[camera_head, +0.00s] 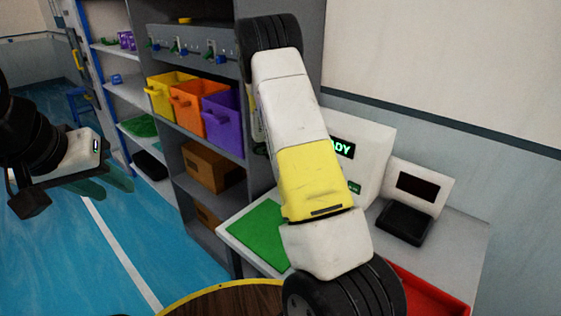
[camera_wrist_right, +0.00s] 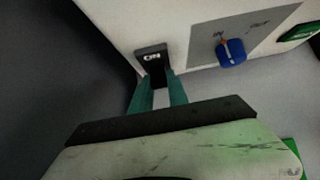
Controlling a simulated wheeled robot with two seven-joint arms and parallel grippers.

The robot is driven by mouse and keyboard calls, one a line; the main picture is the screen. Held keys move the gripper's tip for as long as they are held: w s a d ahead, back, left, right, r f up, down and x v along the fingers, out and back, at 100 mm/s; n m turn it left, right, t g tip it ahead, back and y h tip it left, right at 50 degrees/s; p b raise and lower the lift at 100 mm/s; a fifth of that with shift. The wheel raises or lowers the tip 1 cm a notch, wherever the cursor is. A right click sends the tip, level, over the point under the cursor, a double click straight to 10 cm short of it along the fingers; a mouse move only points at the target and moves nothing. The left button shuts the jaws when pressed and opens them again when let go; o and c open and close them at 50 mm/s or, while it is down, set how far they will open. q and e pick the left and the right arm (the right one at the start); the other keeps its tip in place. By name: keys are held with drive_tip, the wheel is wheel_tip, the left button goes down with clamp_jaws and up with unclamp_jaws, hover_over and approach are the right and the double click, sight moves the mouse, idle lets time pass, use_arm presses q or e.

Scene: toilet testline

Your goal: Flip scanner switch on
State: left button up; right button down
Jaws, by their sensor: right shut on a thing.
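The scanner (camera_head: 374,145) is a white box on the grey table at the right of the head view, with a green-lit display partly hidden by my right arm. In the right wrist view, its black switch (camera_wrist_right: 151,55) is marked "ON". The green fingers of my right gripper (camera_wrist_right: 158,88) are shut on the switch's lower part. That gripper is hidden behind my arm in the head view. My left gripper (camera_head: 104,182) hangs over the blue floor at the left. Its green fingers look apart and empty.
A blue knob (camera_wrist_right: 231,52) between "IN" and "OUT" sits right of the switch. A green mat (camera_head: 256,236), a small black-screened device (camera_head: 417,187) and a red tray (camera_head: 432,292) are on the table. Shelves with yellow, orange and purple bins (camera_head: 222,122) stand behind.

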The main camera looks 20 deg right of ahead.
drive_tip(key=shift+w+r+g+y, duration=0.1)
drive_tip(key=shift+r+g+y, duration=0.1)
drive_tip(key=shift+g+y, duration=0.3)
drive_tip(key=shift+y, duration=0.3)
drive_tip(key=c, duration=1.3)
unclamp_jaws()
drive_tip(key=v, duration=0.7)
drive_tip(key=shift+a+r, duration=0.2)
drive_tip(key=shift+r, duration=0.15)
